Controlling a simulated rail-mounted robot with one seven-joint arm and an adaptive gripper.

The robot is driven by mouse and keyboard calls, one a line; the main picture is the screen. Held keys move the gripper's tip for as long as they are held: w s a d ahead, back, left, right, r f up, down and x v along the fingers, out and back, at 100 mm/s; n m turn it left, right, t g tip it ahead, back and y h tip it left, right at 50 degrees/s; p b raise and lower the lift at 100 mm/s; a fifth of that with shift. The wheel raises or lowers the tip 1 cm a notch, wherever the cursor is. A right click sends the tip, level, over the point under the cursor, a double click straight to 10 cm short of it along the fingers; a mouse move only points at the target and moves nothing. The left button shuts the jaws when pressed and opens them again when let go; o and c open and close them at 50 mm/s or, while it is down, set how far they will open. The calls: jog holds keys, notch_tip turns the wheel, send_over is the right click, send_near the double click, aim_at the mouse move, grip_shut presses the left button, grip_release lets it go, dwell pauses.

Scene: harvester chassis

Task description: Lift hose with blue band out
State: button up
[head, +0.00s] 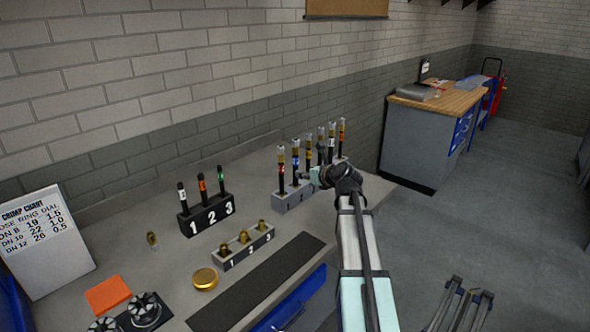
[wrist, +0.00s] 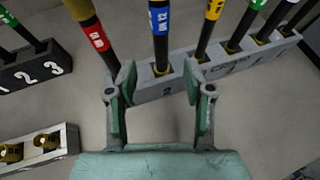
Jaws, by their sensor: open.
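The hose with the blue band (wrist: 158,22) stands upright in the grey rack (wrist: 148,91), its lower end in a socket. In the head view the hose (head: 296,162) is second from the left in the front row. My gripper (wrist: 160,76) is open and empty in the wrist view, its two fingers spread on either side of this hose's lower part as seen from the wrist. I cannot tell how far the hose is from the fingertips. In the head view my gripper (head: 314,176) is at the right side of the rack and hides part of it.
A red-banded hose (wrist: 96,36) stands close on the left of the blue one; a yellow-banded hose (wrist: 233,43) and others stand to the right. A black numbered block (head: 207,215) and a fittings tray (head: 243,246) share the bench.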

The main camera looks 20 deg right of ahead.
jog(key=p, duration=0.2)
send_over(296, 185)
jog(key=w, duration=0.1)
jog(key=f, duration=0.3)
jog(key=shift+d+f, duration=0.2)
grip_shut()
